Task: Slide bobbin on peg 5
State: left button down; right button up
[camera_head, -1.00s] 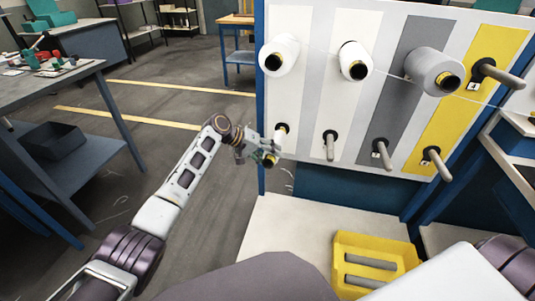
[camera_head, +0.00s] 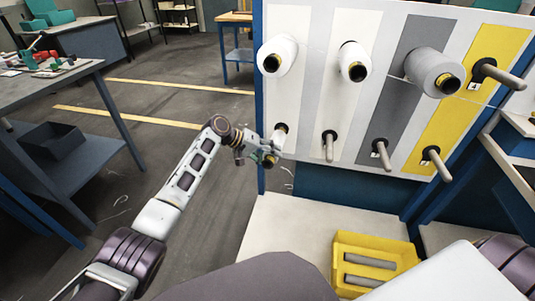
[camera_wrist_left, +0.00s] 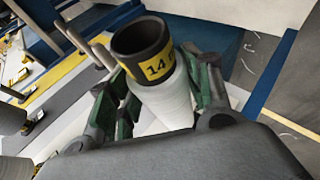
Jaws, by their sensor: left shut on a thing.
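My left gripper (camera_head: 265,152) is shut on a bobbin of white yarn (camera_head: 279,136), at the lower left of the peg board. In the left wrist view the bobbin (camera_wrist_left: 162,97) sits between the green-padded fingers, its black core and yellow band marked 14 towards the camera. The bobbin is in front of the lower-left peg position. The peg there is hidden, so I cannot tell whether the bobbin is around it. Three bare lower pegs show: on white (camera_head: 329,147), grey (camera_head: 381,155) and yellow (camera_head: 437,162) stripes. My right gripper is out of view.
The upper row holds two white bobbins (camera_head: 279,52) (camera_head: 354,60), a grey bobbin (camera_head: 433,70) and a bare peg (camera_head: 500,73). A yellow crate (camera_head: 350,242) stands on the pale surface below. A blue-legged table (camera_head: 75,78) stands at left.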

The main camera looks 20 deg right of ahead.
pick_arm(q)
jog(key=shift+w+d+r, duration=0.1)
jog(key=shift+d+r, duration=0.05)
jog(key=shift+d, duration=0.3)
jog(key=shift+d+f+p, duration=0.15)
jog(key=shift+f+p, duration=0.35)
jog(key=shift+p, duration=0.1)
jog(key=shift+w+a+f+p, duration=0.1)
jog(key=shift+a+f+p, duration=0.15)
jog(key=shift+f+p, duration=0.2)
dwell(0.3)
jog(key=c, duration=0.6)
grip_release()
jog(key=shift+o, duration=0.2)
jog(key=shift+w+r, duration=0.1)
jog(key=shift+a+r, duration=0.1)
jog(key=shift+r, duration=0.05)
jog(key=shift+a+r, duration=0.1)
jog(key=v, duration=0.7)
jog(key=shift+a, duration=0.2)
